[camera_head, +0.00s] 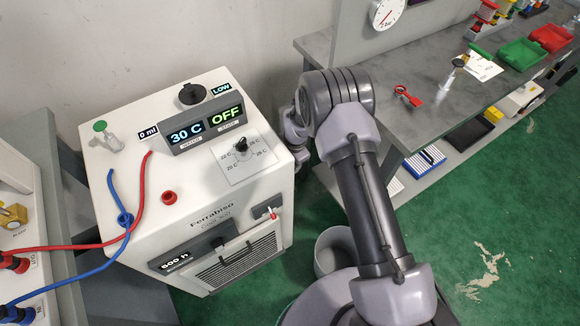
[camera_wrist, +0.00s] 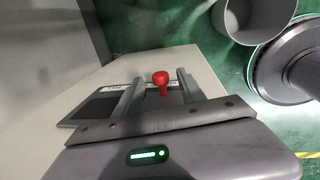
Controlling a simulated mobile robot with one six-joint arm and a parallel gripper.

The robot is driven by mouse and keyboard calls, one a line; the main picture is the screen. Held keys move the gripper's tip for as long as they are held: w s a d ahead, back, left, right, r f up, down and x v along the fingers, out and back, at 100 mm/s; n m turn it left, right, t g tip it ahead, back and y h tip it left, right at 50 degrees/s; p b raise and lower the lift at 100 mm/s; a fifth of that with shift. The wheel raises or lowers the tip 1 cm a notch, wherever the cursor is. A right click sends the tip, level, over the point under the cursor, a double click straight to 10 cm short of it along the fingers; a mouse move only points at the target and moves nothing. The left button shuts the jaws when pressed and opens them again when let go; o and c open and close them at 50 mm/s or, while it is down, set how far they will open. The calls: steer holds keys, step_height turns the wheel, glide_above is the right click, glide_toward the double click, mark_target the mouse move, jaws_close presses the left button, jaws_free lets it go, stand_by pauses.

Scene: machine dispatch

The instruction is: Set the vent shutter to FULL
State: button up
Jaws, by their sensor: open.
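The white machine (camera_head: 190,213) has a slatted vent grille (camera_head: 238,263) low on its front face. A small lever with a red tip (camera_head: 272,214) sits on a dark plate near the front's right edge. In the wrist view, a red round knob on a red stem (camera_wrist: 161,80) stands between the two fingers of my gripper (camera_wrist: 158,88), before a dark panel on a beige surface. The fingers are open and apart on either side of it. I cannot tell whether this knob is the head view's lever. My fingertips are hidden in the head view, at the machine's right side.
The machine's top has a dial (camera_head: 241,146), a red button (camera_head: 169,197) and displays (camera_head: 205,130) reading 30 C, OFF and LOW. A red hose and a blue hose (camera_head: 113,190) run left. A grey bin (camera_head: 333,252) stands on the floor. A workbench (camera_head: 440,115) is at right.

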step_height(320, 180, down, 2)
steer(key=shift+w, duration=0.1)
steer(key=shift+a, duration=0.1)
jaws_close()
stand_by(1.4)
